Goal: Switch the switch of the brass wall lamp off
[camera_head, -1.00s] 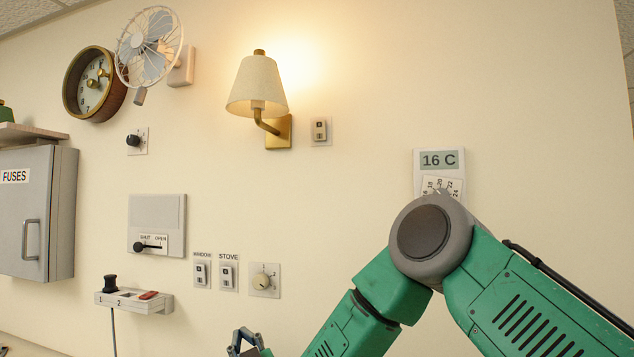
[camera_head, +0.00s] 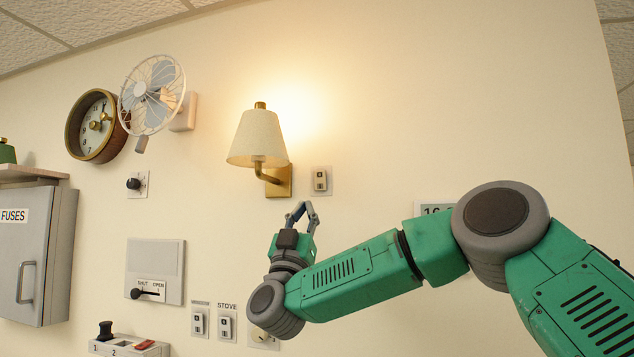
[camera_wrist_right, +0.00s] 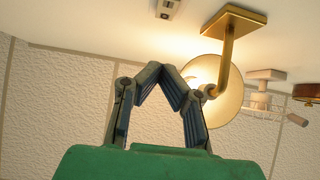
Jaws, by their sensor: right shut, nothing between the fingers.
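The brass wall lamp (camera_head: 258,140) is lit, with a cream shade and a brass arm on a square wall plate. Its switch (camera_head: 320,180) is a small rocker on a pale plate just right of the lamp's mount. In the right wrist view the lamp (camera_wrist_right: 225,80) is at upper right and the switch (camera_wrist_right: 168,8) is at the top edge, partly cut off. My right gripper (camera_head: 301,207) is shut and empty, pointing up, below the lamp mount and lower left of the switch. It also shows in the right wrist view (camera_wrist_right: 160,72). My left gripper is not in view.
Left of the lamp are a caged fan (camera_head: 152,95), a clock (camera_head: 95,125) and a dial (camera_head: 135,184). Below are a slider panel (camera_head: 155,272) and the stove switch (camera_head: 227,325). My right arm partly covers a thermostat (camera_head: 432,209).

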